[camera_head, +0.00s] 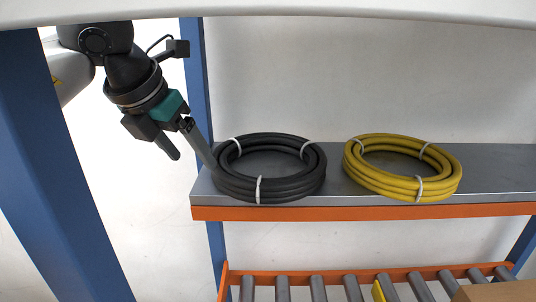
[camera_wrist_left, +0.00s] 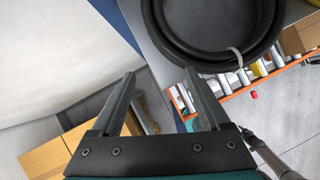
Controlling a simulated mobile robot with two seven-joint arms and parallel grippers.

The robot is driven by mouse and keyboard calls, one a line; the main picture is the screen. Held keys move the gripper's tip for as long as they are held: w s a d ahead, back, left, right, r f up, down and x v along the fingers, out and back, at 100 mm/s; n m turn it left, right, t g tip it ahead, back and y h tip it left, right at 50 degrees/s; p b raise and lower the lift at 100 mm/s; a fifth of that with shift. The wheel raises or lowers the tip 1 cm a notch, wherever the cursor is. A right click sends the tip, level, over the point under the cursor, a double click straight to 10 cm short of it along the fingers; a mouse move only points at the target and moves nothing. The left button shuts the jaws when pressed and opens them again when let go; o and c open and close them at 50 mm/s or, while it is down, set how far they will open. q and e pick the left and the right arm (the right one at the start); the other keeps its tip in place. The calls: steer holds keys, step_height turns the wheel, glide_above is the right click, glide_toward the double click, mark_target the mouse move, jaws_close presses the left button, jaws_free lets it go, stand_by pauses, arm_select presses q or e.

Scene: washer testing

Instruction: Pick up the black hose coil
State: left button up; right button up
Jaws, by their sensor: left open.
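The black hose coil (camera_head: 290,187) lies flat on the left part of a grey shelf (camera_head: 330,190), bound with several white ties. My left gripper (camera_head: 195,161) is open and empty at the coil's left side. Its right finger overlaps the coil's left edge in the head view; I cannot tell whether it touches. The other finger is apart, out past the shelf's left end. In the left wrist view, the coil (camera_wrist_left: 200,58) is at the upper right, beyond the right fingertip, and nothing is between the fingers of the left gripper (camera_wrist_left: 160,74). My right gripper is not in view.
A yellow hose coil (camera_head: 403,183) lies to the right of the black one, with a gap between. Blue posts (camera_head: 62,190) stand at the left and behind the shelf's left end. An orange-framed roller conveyor (camera_head: 317,287) runs below the shelf.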

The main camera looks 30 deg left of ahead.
arm_select(q)
steer(key=p, duration=0.2)
glide_toward(226, 148)
steer(key=x, duration=0.4)
steer(key=shift+w+f, duration=0.1)
steer(key=shift+f, duration=0.3)
steer(key=x, duration=0.5)
steer(key=shift+w+f, duration=0.1)
jaws_close()
stand_by(0.6)
